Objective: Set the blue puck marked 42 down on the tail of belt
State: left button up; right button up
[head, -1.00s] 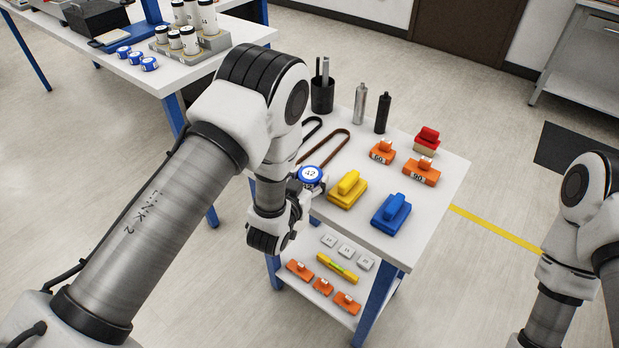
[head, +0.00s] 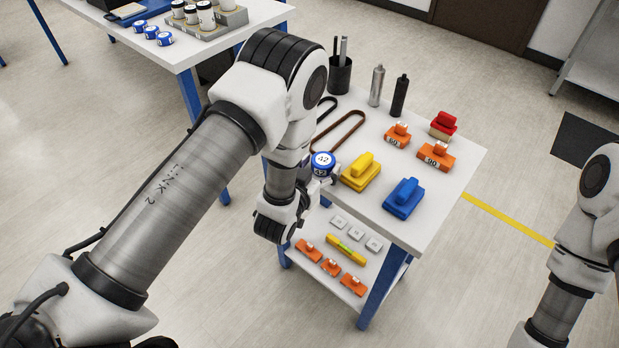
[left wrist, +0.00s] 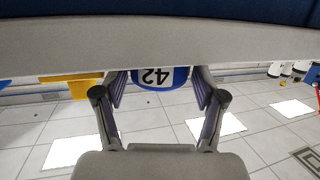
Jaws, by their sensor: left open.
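The blue puck (head: 322,164) with a white top is at the left edge of the small white table, beside my left gripper (head: 320,180). The number 42 shows on its side. In the left wrist view the puck (left wrist: 160,77) lies between my two open fingers, its 42 upside down; I cannot tell whether they touch it. My left arm hides part of the table edge. My right arm is at the right edge of the head view, its gripper out of frame. I see no belt conveyor in the head view.
On the small table (head: 440,208) are a yellow block (head: 361,172), a blue block (head: 404,199), orange pieces (head: 436,156), bottles (head: 399,96) and a brown loop (head: 340,130). Several blue pucks (head: 151,32) stand on a table at upper left. The floor to the right is largely clear.

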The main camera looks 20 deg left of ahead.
pick_arm(q)
jog(key=d+b+v, duration=0.1)
jog(key=b+v, duration=0.1)
jog(key=v, duration=0.8)
jog(key=s+a+f+g+y, duration=0.1)
jog(key=s+a+f+g, duration=0.2)
jog(key=s+f+g, duration=0.3)
jog(key=s+a+f+n+g, duration=0.1)
jog(key=s+a+f+g, duration=0.2)
jog(key=s+f, duration=0.6)
notch_tip(320, 180, down, 3)
jog(key=g, duration=0.2)
jog(key=shift+s+a+n+g+y, duration=0.3)
jog(key=shift+a+g+y, duration=0.1)
jog(key=shift+o, duration=0.3)
jog(key=s+f+g, duration=0.2)
jog(key=s+g, duration=0.2)
jog(key=s, duration=0.4)
jog(key=shift+s+a, duration=0.15)
jog(key=shift+a, duration=0.1)
jog(key=shift+d, duration=0.1)
